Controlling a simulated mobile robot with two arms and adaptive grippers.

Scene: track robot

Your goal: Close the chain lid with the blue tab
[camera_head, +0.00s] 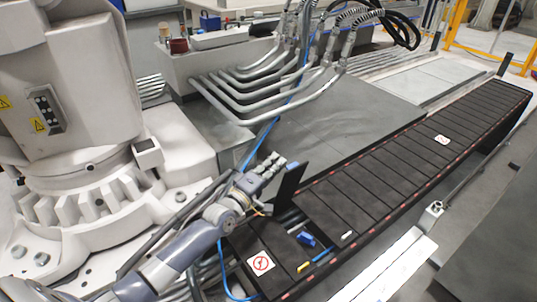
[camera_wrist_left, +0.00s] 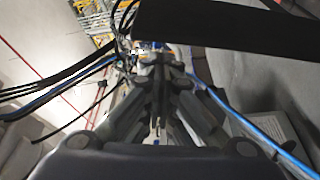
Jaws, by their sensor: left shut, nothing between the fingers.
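The cable chain (camera_head: 390,178) is a long row of black lids running from the front to the back right. One dark lid (camera_head: 290,186) stands up, tilted open, above a gap near the front end. A blue tab (camera_head: 306,239) shows at the chain opening below it; whether it is fixed to that lid I cannot tell. My left gripper (camera_head: 278,164) is shut and empty, just left of the raised lid's upper part; contact cannot be told. In the left wrist view, the shut fingers (camera_wrist_left: 157,65) lie below a dark panel (camera_wrist_left: 225,22), apparently the raised lid. My right gripper is out of view.
A yellow tab (camera_head: 303,267) and a white tab (camera_head: 347,234) mark neighbouring lids. A white sign with a red circle (camera_head: 261,263) is on the front lid. A large white industrial robot (camera_head: 75,100) stands at left. Blue cable (camera_head: 258,143) runs behind my gripper.

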